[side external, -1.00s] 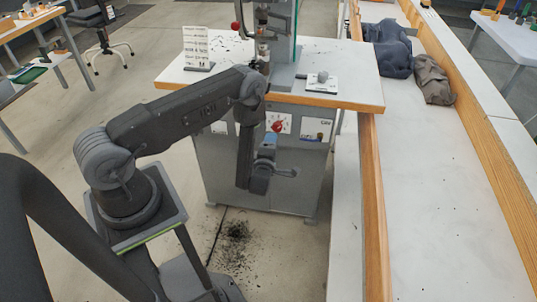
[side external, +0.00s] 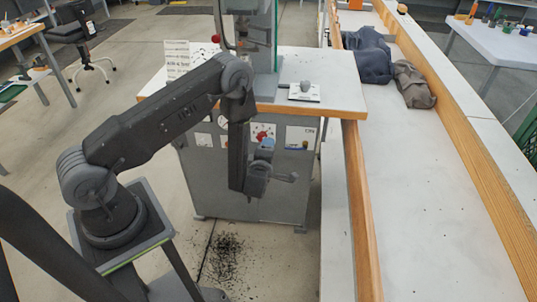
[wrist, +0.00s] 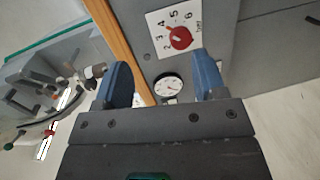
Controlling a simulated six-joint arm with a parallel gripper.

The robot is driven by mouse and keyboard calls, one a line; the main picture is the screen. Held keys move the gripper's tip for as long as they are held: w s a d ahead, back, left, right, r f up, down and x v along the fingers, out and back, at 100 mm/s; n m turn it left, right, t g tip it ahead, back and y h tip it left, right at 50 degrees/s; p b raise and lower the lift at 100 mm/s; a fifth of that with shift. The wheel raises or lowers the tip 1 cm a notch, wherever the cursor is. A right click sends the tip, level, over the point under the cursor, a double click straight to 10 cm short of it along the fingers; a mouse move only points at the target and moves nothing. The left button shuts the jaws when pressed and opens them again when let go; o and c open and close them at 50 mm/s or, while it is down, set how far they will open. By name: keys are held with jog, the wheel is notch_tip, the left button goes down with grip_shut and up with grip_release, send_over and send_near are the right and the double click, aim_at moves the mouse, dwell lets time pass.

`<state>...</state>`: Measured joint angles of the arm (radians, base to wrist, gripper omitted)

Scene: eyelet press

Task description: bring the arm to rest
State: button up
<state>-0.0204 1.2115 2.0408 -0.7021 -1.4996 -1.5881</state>
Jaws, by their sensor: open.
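My gripper (side external: 267,146) hangs from my bent arm in front of the grey press cabinet (side external: 285,190), below the tabletop, in the side external view. In the wrist view its two blue fingers stand apart with nothing held between them (wrist: 162,82). A white plate with a red knob (wrist: 180,38) and numbers lies beyond the fingers. A round white gauge (wrist: 168,88) shows between them. I cannot tell how far the fingertips are from the cabinet face.
The press column (side external: 264,35) stands on the white tabletop (side external: 335,75) with its wooden edge. A sign (side external: 177,60) and a small white plate with a grey lump (side external: 304,91) are there. A long bench (side external: 430,190) with dark cloths (side external: 365,55) runs along the right. Dark specks (side external: 228,260) litter the floor.

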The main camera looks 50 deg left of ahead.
jog(key=w+d+r+m+h, duration=0.2)
jog(key=d+r+m+h, duration=0.1)
jog(key=r, duration=0.4)
jog(key=w+d+r+m+h, duration=0.2)
jog(key=w+r, duration=0.1)
jog(key=r, duration=0.3)
jog(key=s+d+r+m+g+h, duration=0.1)
jog(key=s+d+r+m+h, duration=0.1)
jog(key=d+r+m, duration=0.3)
jog(key=s+d+r+m+h, duration=0.1)
jog(key=s+r+m+h, duration=0.15)
jog(key=r, duration=0.35)
jog(key=s+r+m+g, duration=0.1)
jog(key=s+r+m, duration=0.2)
jog(key=s, duration=0.5)
jog(key=s+d+r+m+g+h, duration=0.1)
jog(key=s+r+m+g, duration=0.1)
jog(key=s+m, duration=0.4)
jog(key=s+d+r+m+g, duration=0.1)
jog(key=s+r+m, duration=0.3)
jog(key=s, duration=0.8)
jog(key=shift+s+r+g, duration=0.15)
jog(key=shift+r+g, duration=0.2)
jog(key=shift+g, duration=0.35)
